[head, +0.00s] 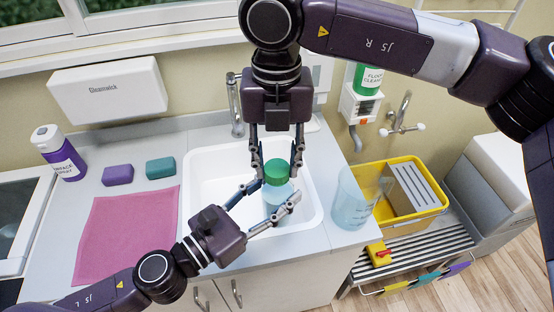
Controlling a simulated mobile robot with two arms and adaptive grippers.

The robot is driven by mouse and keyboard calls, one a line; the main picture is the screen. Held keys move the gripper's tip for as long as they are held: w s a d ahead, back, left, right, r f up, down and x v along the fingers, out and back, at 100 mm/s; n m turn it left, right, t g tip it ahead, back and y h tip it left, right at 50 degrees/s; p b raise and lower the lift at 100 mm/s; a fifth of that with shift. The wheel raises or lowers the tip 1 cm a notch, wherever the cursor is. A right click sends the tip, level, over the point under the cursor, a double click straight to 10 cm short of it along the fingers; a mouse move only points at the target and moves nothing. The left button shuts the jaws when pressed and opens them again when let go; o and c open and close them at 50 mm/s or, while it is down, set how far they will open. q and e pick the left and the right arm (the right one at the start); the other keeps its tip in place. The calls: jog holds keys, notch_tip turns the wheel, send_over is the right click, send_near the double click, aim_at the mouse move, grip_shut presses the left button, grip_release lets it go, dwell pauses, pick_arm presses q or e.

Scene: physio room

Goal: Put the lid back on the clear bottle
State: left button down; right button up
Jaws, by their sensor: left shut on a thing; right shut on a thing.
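The clear bottle (277,203), pale blue and see-through, is upright over the white sink (211,210). My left gripper (276,192) comes from the lower left and is shut around its body. The green lid (276,168) is right above the bottle, in line with it. My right gripper (277,175) points down from above and is shut on the lid, one finger on each side. I cannot tell whether the lid touches the bottle's neck or sits a little above it. The fingers hide parts of both.
A tall clear jug (352,208) stands at the counter's right edge. The tap (235,105) is behind the sink. A pink cloth (125,232), a purple sponge (118,175), a teal sponge (160,168) and a spray bottle (60,153) are left. A yellow bucket (415,227) stands right.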

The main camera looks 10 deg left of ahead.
jog(key=m, duration=0.6)
jog(key=shift+w, duration=0.1)
jog(key=m, duration=0.7)
jog(key=o, duration=0.8)
jog(key=shift+r, duration=0.1)
notch_tip(320, 180, up, 12)
jog(key=shift+f, duration=0.1)
